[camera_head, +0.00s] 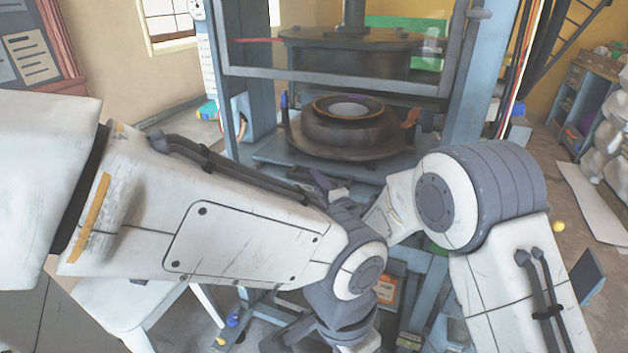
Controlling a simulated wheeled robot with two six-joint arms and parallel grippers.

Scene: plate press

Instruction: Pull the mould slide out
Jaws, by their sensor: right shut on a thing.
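The mould slide (272,152) is a blue-grey plate low in the press, partly hidden behind my arms. A dark round mould (350,140) with an orange-brown rim and a pale centre sits on it. My right gripper (326,184) is at the slide's front, just below the mould, and is shut on it. The exact grip point is small and partly covered by my left arm. My left arm crosses in front from the left and bends downward; its gripper does not show.
The press's dark upper block (350,55) hangs above the mould, behind a grey-framed clear guard (335,82). Blue press columns (470,75) stand at either side. A white stool (135,300) stands at the lower left. A blue shelf (572,95) stands at the right.

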